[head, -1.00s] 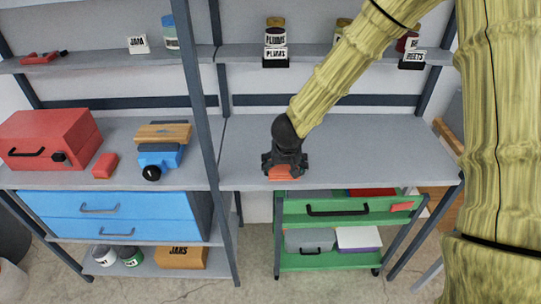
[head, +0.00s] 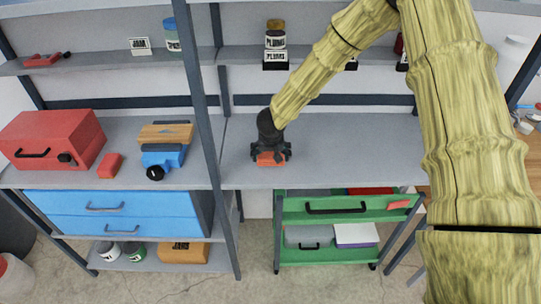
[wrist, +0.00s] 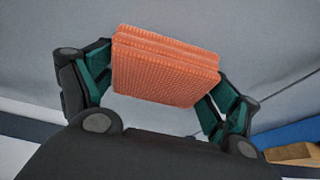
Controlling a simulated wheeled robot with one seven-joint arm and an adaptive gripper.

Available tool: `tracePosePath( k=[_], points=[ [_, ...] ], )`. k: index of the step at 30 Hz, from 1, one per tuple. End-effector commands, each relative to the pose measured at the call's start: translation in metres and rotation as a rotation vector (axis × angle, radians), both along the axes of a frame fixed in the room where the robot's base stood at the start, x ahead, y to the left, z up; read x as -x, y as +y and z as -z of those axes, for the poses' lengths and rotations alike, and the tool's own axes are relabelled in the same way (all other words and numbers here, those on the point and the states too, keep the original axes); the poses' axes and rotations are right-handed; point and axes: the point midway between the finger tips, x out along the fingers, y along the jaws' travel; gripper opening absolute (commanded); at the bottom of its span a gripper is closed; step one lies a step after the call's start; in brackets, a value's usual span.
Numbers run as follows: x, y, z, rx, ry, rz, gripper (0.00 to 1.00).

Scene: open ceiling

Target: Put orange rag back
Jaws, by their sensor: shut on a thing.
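The orange rag (wrist: 165,65) is a folded, waffle-textured stack, held between the two fingers of my gripper (wrist: 160,85) in the wrist view. In the head view my gripper (head: 270,154) is over the right part of the grey worktop, near its front edge. The rag (head: 267,159) shows there as a small orange patch under the fingers. I cannot tell whether the rag touches the worktop.
A red toolbox (head: 52,139), a small red block (head: 110,165) and a blue tool with a wooden top (head: 163,158) stand left of the shelf post (head: 201,95). A green cart (head: 347,213) stands below, with an orange-red patch (head: 398,204) on it. The worktop right of my gripper is clear.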

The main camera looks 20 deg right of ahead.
Motion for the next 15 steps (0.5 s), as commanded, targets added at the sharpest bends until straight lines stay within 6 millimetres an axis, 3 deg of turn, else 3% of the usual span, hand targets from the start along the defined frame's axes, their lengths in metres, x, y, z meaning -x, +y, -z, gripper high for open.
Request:
tracePosePath(
  k=[4, 15],
  points=[
    [-0.0003, -0.0003, 0.0106, -0.001, 0.0, 0.002, 0.66],
    [-0.0001, -0.0002, 0.0141, 0.0, -0.001, 0.001, 0.66]
  ],
)
